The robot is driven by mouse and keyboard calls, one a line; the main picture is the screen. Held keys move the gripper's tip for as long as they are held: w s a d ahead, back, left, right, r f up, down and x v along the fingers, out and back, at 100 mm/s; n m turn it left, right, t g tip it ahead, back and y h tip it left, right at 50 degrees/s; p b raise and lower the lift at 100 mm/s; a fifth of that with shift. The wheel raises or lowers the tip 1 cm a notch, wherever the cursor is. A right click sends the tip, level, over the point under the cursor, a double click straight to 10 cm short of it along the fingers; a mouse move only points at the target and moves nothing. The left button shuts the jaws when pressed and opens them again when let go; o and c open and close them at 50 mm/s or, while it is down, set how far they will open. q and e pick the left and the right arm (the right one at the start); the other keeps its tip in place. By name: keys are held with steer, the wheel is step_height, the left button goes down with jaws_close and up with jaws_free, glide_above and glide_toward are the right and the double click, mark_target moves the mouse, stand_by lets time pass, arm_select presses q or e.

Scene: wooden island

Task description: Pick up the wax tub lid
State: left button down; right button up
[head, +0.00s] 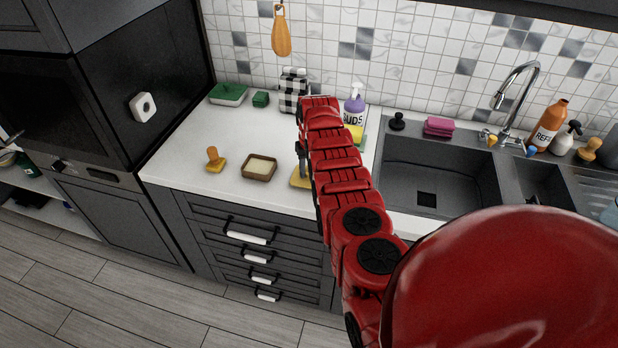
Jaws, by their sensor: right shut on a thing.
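The wax tub (259,168) is a small square brown tub, open at the top with a pale filling, on the white counter. A flat yellow-tan piece, which looks like the wax tub lid (299,181), is just right of the tub near the counter's front edge; my right arm hides part of it. My right gripper (302,171) points down over the lid and is shut on it. The fingertips are small and partly hidden by the arm. I cannot tell whether the lid touches the counter. My left gripper is not in view.
A green dish (228,94), green block (261,99), checkered container (293,91) and soap bottle (355,105) stand behind. The sink (430,180) lies to the right. The counter's left middle is clear.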

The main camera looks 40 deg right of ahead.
jaws_close()
steer(key=shift+r, duration=0.1)
